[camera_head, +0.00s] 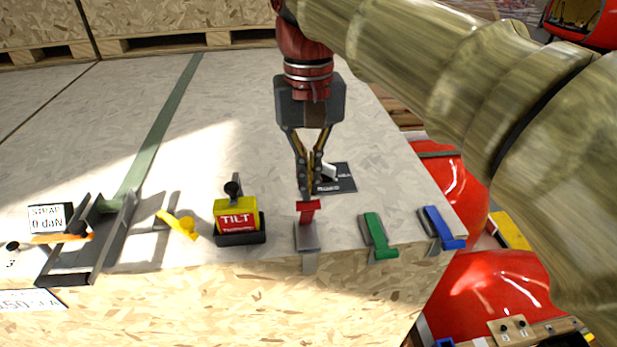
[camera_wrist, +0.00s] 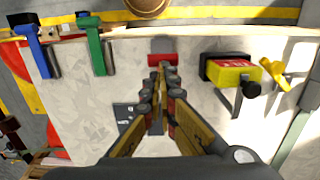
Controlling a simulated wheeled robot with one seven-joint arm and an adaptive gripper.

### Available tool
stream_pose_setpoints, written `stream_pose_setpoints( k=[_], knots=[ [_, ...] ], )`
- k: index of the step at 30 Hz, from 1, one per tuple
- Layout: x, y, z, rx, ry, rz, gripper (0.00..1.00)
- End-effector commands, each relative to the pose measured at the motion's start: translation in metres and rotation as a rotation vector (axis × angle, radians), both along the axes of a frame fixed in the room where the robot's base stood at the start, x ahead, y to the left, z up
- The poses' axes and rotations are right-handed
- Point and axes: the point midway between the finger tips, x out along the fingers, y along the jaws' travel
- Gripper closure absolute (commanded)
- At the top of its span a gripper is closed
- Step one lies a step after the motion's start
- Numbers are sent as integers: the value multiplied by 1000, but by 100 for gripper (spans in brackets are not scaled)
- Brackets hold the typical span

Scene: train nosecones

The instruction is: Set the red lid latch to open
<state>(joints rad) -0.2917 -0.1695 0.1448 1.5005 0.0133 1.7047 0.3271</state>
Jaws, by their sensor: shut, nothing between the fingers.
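The red lid latch (camera_head: 308,211) is at the front edge of the crate lid (camera_head: 240,110), at the back end of its grey metal plate (camera_head: 307,238). Its red crossbar also shows in the wrist view (camera_wrist: 162,59). My gripper (camera_head: 306,194) points down just behind the red latch, its fingers together and holding nothing. In the wrist view the fingertips (camera_wrist: 161,74) appear at or very near the red bar; I cannot tell whether they touch it. The fingers partly hide the latch.
A green latch (camera_head: 377,236) and a blue latch (camera_head: 440,228) sit to the right, their crossbars at the front edge. A yellow TILT indicator (camera_head: 236,214) and a yellow lever (camera_head: 179,224) stand left. A dark label plate (camera_head: 342,182) lies behind my fingers.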

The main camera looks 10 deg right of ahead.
Motion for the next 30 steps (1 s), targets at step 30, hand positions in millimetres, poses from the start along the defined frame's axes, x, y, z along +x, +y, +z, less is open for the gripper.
stream_pose_setpoints(
  k=[30],
  knots=[
    [22,-3,62,0,-23,0,100]
  ],
)
